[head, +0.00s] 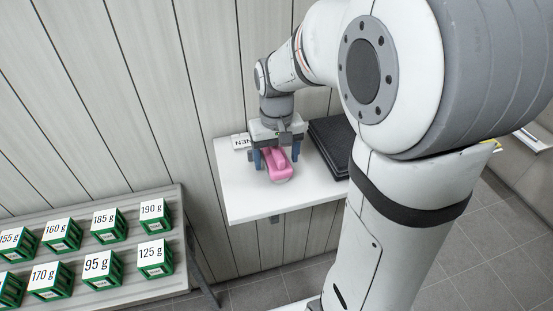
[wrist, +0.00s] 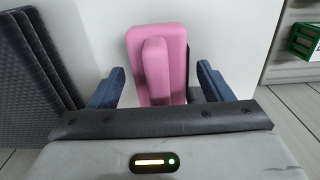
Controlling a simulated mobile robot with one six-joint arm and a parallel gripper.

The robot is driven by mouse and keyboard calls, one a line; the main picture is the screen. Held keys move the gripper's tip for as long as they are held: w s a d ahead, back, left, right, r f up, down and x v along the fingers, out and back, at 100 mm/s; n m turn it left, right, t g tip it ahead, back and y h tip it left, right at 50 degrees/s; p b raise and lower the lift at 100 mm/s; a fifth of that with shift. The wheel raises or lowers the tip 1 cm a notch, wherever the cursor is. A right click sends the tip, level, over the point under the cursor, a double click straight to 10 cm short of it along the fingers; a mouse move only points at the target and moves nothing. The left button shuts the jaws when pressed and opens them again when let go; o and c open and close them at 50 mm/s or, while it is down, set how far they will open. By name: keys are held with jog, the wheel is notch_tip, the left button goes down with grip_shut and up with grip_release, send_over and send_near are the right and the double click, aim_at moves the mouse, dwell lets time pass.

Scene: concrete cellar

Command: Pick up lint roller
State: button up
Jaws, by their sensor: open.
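A pink object (head: 279,164) with a raised ridge along its top lies on a white wall shelf (head: 252,207). It is the only thing here that could be the lint roller, though no roller shape is clear. It also shows in the wrist view (wrist: 172,38), with a dark strip along its right side. My gripper (head: 276,157) points down over it. Its blue fingers stand open on either side of the pink object, with a gap visible on both sides in the wrist view (wrist: 161,76). The near end of the object is hidden by the gripper body in the wrist view.
A stack of black textured sheets or trays (head: 330,143) lies on the shelf, close to my left finger in the wrist view. A white lettered card (head: 241,142) is at the back. Several green weight-labelled boxes (head: 97,262) stand on a lower rack at left. The shelf front is clear.

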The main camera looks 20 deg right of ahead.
aim_at(276, 148)
jog(key=c, duration=1.2)
notch_tip(276, 148, up, 10)
jog(key=shift+r, duration=0.1)
jog(key=o, duration=0.6)
jog(key=shift+c, duration=1.8)
